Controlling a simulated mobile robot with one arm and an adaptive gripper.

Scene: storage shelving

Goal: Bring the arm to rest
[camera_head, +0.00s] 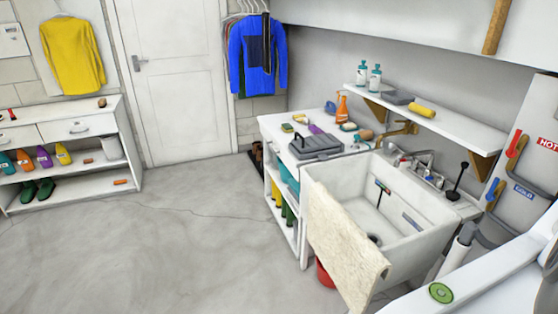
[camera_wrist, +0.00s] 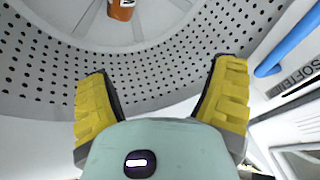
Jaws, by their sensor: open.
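My gripper (camera_wrist: 163,68) shows in the wrist view with its two yellow-padded fingers spread wide and nothing between them. It is over or inside a grey perforated drum (camera_wrist: 60,65). An orange-brown item with a dark and white label (camera_wrist: 121,9) is at the drum's centre, cut off by the top edge and apart from the fingers. My gripper does not show in the head view.
In the wrist view, a blue bar (camera_wrist: 287,50) and a panel lettered "SOFTE…" (camera_wrist: 300,78) are close to the right finger. The head view shows a sink (camera_head: 400,258) with a draped towel (camera_head: 340,245), a white shelf unit (camera_head: 130,182) and clear floor (camera_head: 190,240).

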